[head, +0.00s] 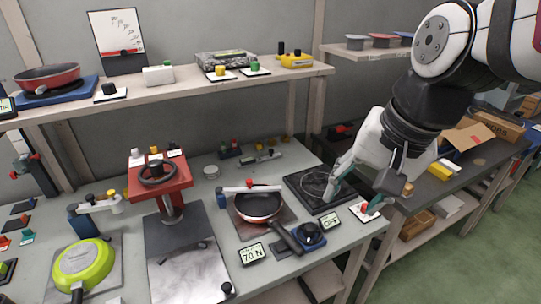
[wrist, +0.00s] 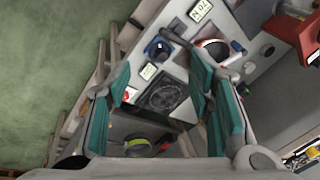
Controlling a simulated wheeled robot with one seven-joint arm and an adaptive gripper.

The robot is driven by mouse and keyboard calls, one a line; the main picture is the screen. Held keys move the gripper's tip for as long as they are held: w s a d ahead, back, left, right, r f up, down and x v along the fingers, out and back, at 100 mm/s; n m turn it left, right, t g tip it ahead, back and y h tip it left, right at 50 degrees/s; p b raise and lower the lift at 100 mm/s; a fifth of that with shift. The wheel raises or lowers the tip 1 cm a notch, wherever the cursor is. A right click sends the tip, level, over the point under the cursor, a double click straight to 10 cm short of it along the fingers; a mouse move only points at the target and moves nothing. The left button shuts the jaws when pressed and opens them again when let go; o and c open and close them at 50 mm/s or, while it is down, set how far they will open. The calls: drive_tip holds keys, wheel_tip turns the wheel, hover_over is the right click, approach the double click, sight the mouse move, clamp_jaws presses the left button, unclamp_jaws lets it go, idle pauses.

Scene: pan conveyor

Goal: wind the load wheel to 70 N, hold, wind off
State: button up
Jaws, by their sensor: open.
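A small blue base with a round black wheel (head: 308,235) sits at the bench's front edge, right of the pan handle; it also shows in the wrist view (wrist: 158,48). A card reading 70 N (head: 252,253) lies to its left and appears in the wrist view (wrist: 200,10). A frying pan (head: 258,204) lies under a bar with a red mark. A red stand (head: 160,185) carries a larger black handwheel (head: 158,173). I cannot tell for certain which wheel is the load wheel. My gripper (head: 352,200) is open and empty, above the bench's right end, apart from both wheels.
A black hob plate (head: 308,189) lies below and left of my gripper. A small card (head: 330,221) and a red-topped switch (head: 366,208) are close by. A green pan (head: 82,262) lies at left. A shelf (head: 200,88) overhangs the bench's back.

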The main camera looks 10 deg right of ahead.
drive_tip(key=w+f+m+g+p, duration=0.2)
drive_tip(key=w+f+m, duration=0.4)
drive_tip(key=w+m, duration=0.45)
drive_tip(key=m+g+h+p, duration=0.1)
drive_tip(key=m+h, duration=0.1)
drive_tip(key=m, duration=0.9)
hover_over(310, 227)
wheel_tip(310, 227, down, 11)
wheel_tip(310, 227, down, 13)
drive_tip(key=shift+r, duration=0.15)
clamp_jaws()
